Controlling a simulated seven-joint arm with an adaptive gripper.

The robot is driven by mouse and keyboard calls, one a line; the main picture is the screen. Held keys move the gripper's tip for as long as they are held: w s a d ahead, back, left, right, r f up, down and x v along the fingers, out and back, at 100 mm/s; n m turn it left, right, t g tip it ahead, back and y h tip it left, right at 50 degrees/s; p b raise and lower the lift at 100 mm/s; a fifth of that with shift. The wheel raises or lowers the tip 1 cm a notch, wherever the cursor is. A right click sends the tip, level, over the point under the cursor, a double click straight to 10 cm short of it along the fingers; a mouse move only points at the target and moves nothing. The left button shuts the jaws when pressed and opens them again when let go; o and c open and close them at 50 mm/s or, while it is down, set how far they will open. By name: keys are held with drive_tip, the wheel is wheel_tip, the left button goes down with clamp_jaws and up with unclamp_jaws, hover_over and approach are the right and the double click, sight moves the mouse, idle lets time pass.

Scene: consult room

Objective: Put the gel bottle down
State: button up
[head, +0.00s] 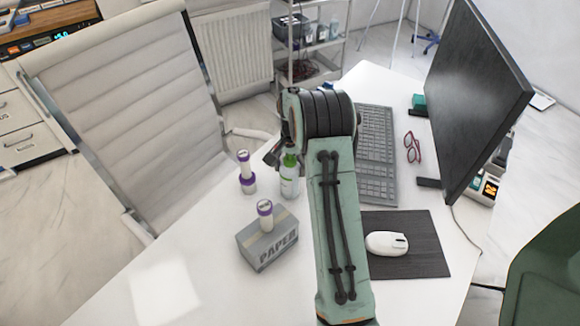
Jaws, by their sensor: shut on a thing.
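The gel bottle (289,183) is clear and white with a green top and stands upright over the white desk, left of my arm. My gripper (281,157) is mostly hidden behind my own arm; a dark part of it shows beside the green top. It is shut on the gel bottle near its top. I cannot tell whether the bottle's base touches the desk (200,255).
White-and-purple containers (246,181) stand left of the bottle. Another (265,216) sits on the grey paper box (268,242) in front. A keyboard (378,160), glasses (412,148), mouse (387,243) and monitor (470,100) lie right. The desk's front left is clear.

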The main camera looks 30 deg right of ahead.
drive_tip(key=shift+f, duration=0.15)
drive_tip(key=o, duration=1.2)
